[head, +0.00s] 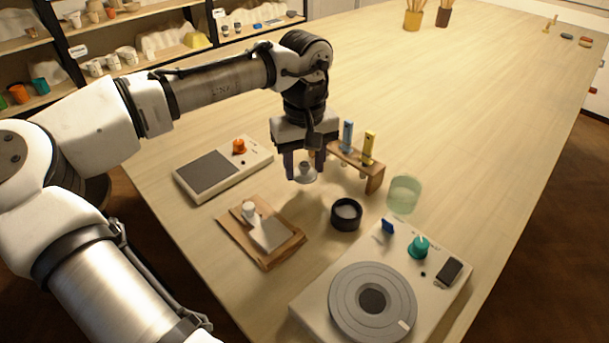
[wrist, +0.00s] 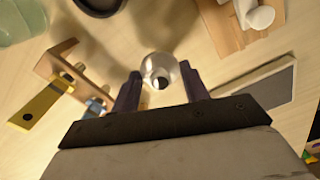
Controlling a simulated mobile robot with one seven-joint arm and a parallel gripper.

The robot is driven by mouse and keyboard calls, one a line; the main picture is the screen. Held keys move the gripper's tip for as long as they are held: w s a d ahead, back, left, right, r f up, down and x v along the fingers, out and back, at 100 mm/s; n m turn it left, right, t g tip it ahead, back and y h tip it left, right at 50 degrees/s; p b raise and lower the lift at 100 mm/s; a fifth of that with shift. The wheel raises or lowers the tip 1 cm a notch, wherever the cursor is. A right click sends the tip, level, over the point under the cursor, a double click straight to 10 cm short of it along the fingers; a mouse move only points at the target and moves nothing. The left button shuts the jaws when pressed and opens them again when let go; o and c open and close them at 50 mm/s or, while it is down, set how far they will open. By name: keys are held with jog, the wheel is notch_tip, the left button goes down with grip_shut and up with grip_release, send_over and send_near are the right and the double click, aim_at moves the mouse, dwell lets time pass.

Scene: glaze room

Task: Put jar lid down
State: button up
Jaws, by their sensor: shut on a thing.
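The jar lid (head: 306,175), a pale grey disc with a knob, is in my gripper (head: 304,163), below the hand in the head view. In the wrist view the lid (wrist: 160,67) shows round and shiny between the two dark fingertips (wrist: 161,75). My gripper is shut on it, one finger on each side. The lid is over bare table, left of the wooden tube rack; I cannot tell how far above the top it is. A dark, round, open pot (head: 346,214) stands to the lower right of the lid.
A scale-like device (head: 223,168) and a wooden board (head: 262,255) are left. The far table is mostly clear.

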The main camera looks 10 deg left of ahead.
aim_at(304, 175)
jog(key=shift+f, duration=1.9)
jog(key=shift+f, duration=0.15)
jog(key=o, duration=1)
notch_tip(304, 175, up, 12)
jog(key=shift+r+b, duration=0.15)
jog(key=shift+b, duration=0.15)
jog(key=shift+s, duration=0.1)
